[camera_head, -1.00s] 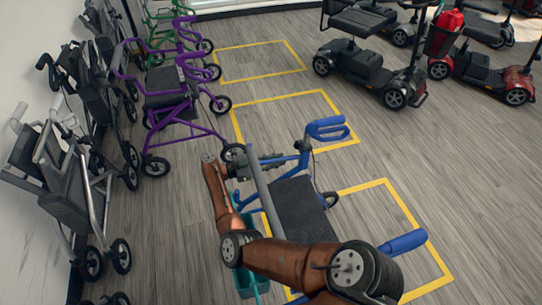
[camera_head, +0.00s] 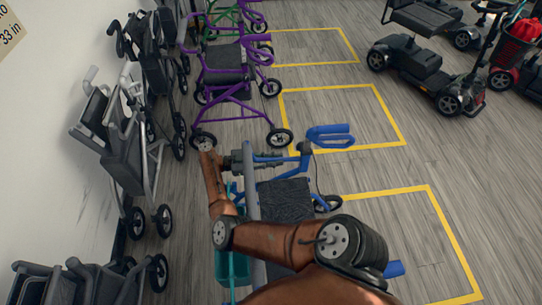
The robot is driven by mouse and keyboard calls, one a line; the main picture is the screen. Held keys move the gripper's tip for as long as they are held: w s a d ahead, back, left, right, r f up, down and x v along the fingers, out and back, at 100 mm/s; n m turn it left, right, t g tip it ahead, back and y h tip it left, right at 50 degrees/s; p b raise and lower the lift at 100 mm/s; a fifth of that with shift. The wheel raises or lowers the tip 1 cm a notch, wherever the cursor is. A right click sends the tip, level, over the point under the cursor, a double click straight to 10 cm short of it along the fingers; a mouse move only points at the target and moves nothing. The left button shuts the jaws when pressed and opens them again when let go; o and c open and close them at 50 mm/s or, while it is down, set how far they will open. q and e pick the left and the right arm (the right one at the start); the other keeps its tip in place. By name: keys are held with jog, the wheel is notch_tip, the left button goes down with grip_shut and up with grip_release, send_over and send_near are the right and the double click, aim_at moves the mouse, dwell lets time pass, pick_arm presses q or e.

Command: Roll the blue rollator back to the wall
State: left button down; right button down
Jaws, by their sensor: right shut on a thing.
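The blue rollator (camera_head: 286,201) stands upright in the lower middle of the head view, with a dark seat and blue loop handle (camera_head: 331,138). My brown right arm crosses in front of it and hides much of its near side. My right gripper (camera_head: 262,160) is shut on the rollator's frame near its upper left part. A teal basket-like part (camera_head: 232,262) shows beside the arm. The wall (camera_head: 50,140) is at the left. My left gripper is not in view.
A purple rollator (camera_head: 226,76) stands just beyond the blue one. Folded grey and black walkers (camera_head: 126,150) line the wall, more at the lower left. Yellow floor outlines (camera_head: 402,140) lie to the right. Scooters (camera_head: 425,55) stand at the upper right. Some floor between walkers and rollator is clear.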

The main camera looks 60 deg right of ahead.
jog(key=shift+v, duration=0.8)
jog(key=shift+w, duration=0.2)
jog(key=c, duration=1.9)
grip_release()
jog(key=shift+a, duration=0.1)
